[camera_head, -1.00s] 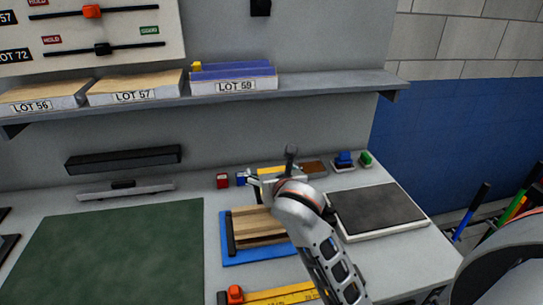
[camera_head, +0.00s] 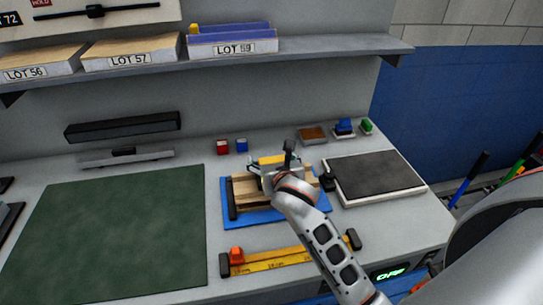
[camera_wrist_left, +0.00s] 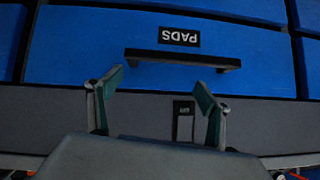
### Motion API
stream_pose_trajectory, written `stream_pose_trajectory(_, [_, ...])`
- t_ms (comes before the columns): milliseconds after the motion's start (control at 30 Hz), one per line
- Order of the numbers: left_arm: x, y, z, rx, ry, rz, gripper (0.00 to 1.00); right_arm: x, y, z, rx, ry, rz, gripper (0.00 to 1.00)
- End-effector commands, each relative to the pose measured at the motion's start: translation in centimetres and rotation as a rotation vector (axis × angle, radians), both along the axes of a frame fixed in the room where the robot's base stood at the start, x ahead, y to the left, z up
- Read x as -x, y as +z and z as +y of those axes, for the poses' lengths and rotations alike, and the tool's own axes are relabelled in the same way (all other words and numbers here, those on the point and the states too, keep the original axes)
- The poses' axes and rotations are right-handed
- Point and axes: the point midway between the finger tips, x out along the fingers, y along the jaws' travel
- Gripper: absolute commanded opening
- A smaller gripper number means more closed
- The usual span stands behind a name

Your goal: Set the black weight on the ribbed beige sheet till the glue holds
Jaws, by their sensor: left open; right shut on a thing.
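The ribbed beige sheet (camera_head: 246,190), with dark grooves, appears to lie on the blue board (camera_head: 262,215) on the bench, partly covered by my right arm. My right gripper (camera_head: 268,177) is low over its far part, shut on a mostly hidden thing. A yellow part (camera_head: 272,160) shows just behind the fingers. I cannot tell whether the held thing is the black weight or whether it touches the sheet. My left gripper (camera_wrist_left: 160,78) is open and empty before a blue drawer front.
A dark-topped slab (camera_head: 373,175) is right of the board. A yellow ruler (camera_head: 275,260) with an orange slider lies in front. Red (camera_head: 223,146) and blue (camera_head: 241,145) cubes stand behind. The green mat (camera_head: 105,230) is clear. A PADS drawer (camera_wrist_left: 90,55) has a black handle.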

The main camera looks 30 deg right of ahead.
Motion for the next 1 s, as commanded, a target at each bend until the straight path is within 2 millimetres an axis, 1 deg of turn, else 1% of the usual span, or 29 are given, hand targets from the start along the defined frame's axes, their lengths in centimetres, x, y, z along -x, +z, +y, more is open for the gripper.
stream_pose_trajectory(33, [0.1,0.0,0.0,0.0,0.0,0.001,0.78,-0.1,0.5,0.0,-0.001,0.001,-0.01,0.2])
stream_pose_trajectory(67, [0.1,0.0,0.0,-0.001,0.0,0.002,0.78,-0.1,0.5,0.0,-0.001,0.0,-0.01,0.2])
stream_pose_trajectory(433, [0.4,-0.3,0.4,-0.01,-0.006,0.006,0.78,-0.1,-0.2,0.0,0.0,0.001,-0.009,0.2])
stream_pose_trajectory(467, [0.4,-0.3,0.5,-0.011,-0.007,0.006,0.78,0.0,-0.7,0.0,0.0,0.0,0.0,0.78])
stream_pose_trajectory(500, [0.4,-0.3,0.5,-0.013,-0.008,0.007,0.78,0.0,-0.6,0.0,0.0,0.0,0.0,0.88])
stream_pose_trajectory(533, [0.4,-0.3,0.5,-0.014,-0.009,0.007,0.78,0.0,-0.6,0.0,0.0,0.0,0.0,0.92])
stream_pose_trajectory(867, [0.4,-0.3,0.6,-0.015,-0.009,0.006,0.78,0.0,-0.6,0.0,-0.001,0.0,0.0,0.92])
stream_pose_trajectory(1000, [0.3,-0.3,0.5,-0.012,-0.006,0.006,0.78,0.0,0.3,0.0,-0.003,-0.002,-0.003,0.92])
